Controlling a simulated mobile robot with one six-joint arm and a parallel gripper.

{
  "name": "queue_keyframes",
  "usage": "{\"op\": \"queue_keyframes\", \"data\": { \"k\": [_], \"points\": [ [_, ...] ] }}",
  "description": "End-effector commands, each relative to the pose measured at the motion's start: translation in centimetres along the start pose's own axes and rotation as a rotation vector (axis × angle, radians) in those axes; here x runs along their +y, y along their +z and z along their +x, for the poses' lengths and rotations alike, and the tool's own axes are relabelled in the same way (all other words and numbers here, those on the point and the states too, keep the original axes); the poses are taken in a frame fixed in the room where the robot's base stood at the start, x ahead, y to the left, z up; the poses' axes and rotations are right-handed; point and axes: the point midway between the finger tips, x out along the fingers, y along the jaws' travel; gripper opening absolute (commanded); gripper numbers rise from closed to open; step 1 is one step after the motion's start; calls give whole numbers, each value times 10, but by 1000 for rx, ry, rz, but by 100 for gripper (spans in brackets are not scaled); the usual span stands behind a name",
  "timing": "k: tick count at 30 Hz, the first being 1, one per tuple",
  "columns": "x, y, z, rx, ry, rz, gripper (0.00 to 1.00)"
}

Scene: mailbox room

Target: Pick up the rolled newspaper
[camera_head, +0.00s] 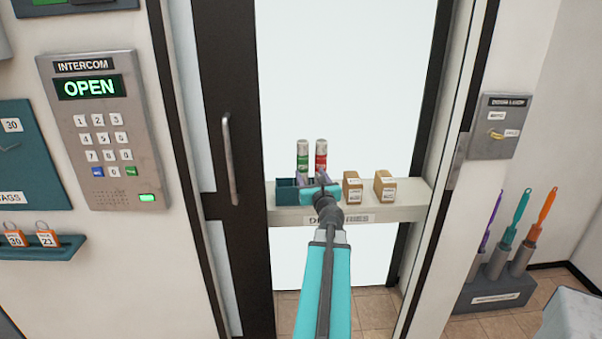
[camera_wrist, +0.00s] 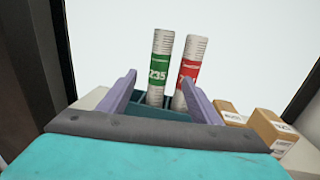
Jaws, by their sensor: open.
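Two rolled newspapers stand upright, side by side, in a teal holder (camera_head: 286,191) on a shelf in the doorway. One newspaper has a green band (camera_head: 302,158) and shows "235" in the wrist view (camera_wrist: 160,72). The other has a red band (camera_head: 321,157) and stands just right of it, also in the wrist view (camera_wrist: 191,62). My gripper (camera_head: 313,181) is open and empty in front of the holder. In the wrist view, the green-banded roll appears between its fingers (camera_wrist: 159,80). The right finger partly covers the red-banded roll's lower part. Contact cannot be told.
Two small cardboard boxes (camera_head: 352,188) (camera_head: 385,187) stand on the shelf (camera_head: 410,198) right of the holder. A dark door frame with a handle (camera_head: 229,160) is at the left, beside an intercom (camera_head: 105,130) reading "OPEN". Colored-handled tools stand in a rack (camera_head: 490,292) at the lower right.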

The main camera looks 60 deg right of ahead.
Motion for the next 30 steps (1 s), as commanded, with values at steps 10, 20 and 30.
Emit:
{"op": "queue_keyframes", "data": {
  "k": [10, 20, 30],
  "points": [
    [0, 0, 18, 0, 0, 1, 58],
    [1, 0, 47, 0, 2, 3, 58],
    [1, 0, 76, 0, 1, 2, 58]
  ]
}}
